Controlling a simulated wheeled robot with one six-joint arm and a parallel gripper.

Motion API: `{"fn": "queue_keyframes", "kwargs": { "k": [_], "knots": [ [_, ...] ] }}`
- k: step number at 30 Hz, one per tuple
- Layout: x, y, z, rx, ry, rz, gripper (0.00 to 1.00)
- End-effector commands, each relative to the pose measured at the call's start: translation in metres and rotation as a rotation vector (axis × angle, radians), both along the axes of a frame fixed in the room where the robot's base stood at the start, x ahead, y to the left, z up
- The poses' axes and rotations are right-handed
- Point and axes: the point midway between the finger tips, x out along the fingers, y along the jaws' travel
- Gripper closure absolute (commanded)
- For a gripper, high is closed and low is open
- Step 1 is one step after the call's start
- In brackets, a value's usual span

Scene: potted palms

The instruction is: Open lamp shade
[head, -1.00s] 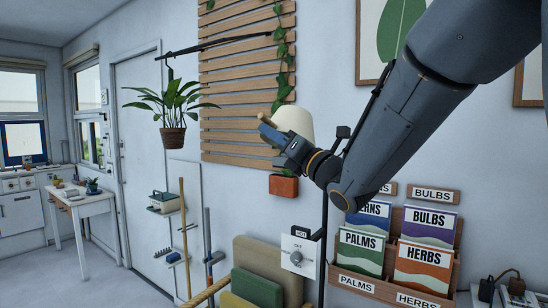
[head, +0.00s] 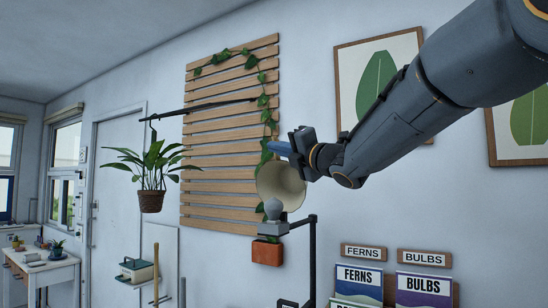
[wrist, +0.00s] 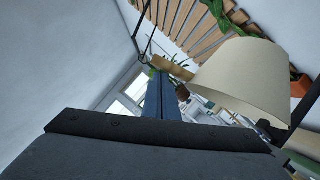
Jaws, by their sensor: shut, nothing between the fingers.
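The lamp shade (head: 281,183) is a cream cone in the head view, tipped up with its open underside facing me. The round bulb (head: 273,208) and grey socket show below it. My gripper (head: 272,147) is at the shade's upper edge, its blue fingers shut and empty, pointing left. The wrist view shows the shade's outside (wrist: 240,80) to the right of my fingers (wrist: 157,78). A wooden handle (wrist: 172,67) lies just past the fingertips there; I cannot tell whether they touch. The handle is hidden in the head view.
A wooden slat trellis (head: 225,130) with a vine stands behind the lamp. A potted palm (head: 150,180) hangs at left. A terracotta wall pot (head: 267,252) is below the lamp, and a seed packet rack (head: 390,298) is at lower right.

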Motion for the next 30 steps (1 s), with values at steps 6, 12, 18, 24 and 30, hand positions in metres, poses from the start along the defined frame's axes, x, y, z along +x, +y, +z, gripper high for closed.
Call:
{"fn": "queue_keyframes", "kwargs": {
  "k": [6, 12, 18, 24, 30],
  "knots": [
    [0.0106, -0.0060, 0.0059, -0.001, -0.001, 0.000, 1.00],
    [0.0133, -0.0076, 0.0076, -0.001, -0.002, 0.000, 1.00],
    [0.0134, -0.0076, 0.0075, -0.001, -0.002, 0.000, 1.00],
    [0.0131, -0.0072, 0.0072, -0.001, -0.002, 0.000, 1.00],
    [0.0079, -0.0005, 0.0034, -0.001, -0.003, 0.001, 1.00]
  ]
}}
